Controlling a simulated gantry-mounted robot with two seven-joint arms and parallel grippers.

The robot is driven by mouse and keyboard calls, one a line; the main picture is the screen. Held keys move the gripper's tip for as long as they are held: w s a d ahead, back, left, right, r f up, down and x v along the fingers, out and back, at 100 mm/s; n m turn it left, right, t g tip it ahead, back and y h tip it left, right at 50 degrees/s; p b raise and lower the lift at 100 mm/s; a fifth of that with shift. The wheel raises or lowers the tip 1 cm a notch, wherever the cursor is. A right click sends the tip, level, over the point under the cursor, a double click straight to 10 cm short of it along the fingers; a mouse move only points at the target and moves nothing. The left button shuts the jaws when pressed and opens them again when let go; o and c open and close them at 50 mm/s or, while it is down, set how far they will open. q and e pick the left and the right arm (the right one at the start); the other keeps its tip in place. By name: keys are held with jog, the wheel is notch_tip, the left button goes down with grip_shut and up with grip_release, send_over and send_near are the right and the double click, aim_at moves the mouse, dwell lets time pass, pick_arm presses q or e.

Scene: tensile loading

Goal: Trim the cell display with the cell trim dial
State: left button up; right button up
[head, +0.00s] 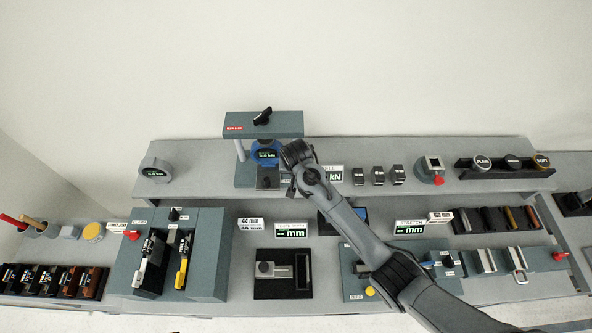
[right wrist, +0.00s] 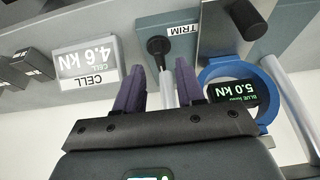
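The cell trim dial (right wrist: 158,46) is a small black knob on a grey-blue block with a TRIM label (right wrist: 183,30). My arm hides it in the head view. The cell display (right wrist: 84,62) is a white-framed panel reading 4.6 kN in the right wrist view. In the head view the cell display (head: 334,175) is partly covered by my arm. My right gripper (right wrist: 160,70) has its two purple fingers apart, with the dial just beyond the fingertips. A pale post shows between the fingers. I cannot tell whether they touch anything. My left gripper is not in view.
A blue ring gauge (right wrist: 265,95) reading 5.0 kN is close beside the right fingers, with a pale column (right wrist: 290,100) beyond it. A crosshead (head: 264,124) with a black handle overhangs the spot. Several dark blocks (head: 377,175) stand right of the cell display.

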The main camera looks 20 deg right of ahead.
jog(key=shift+x, duration=1.7)
grip_shut()
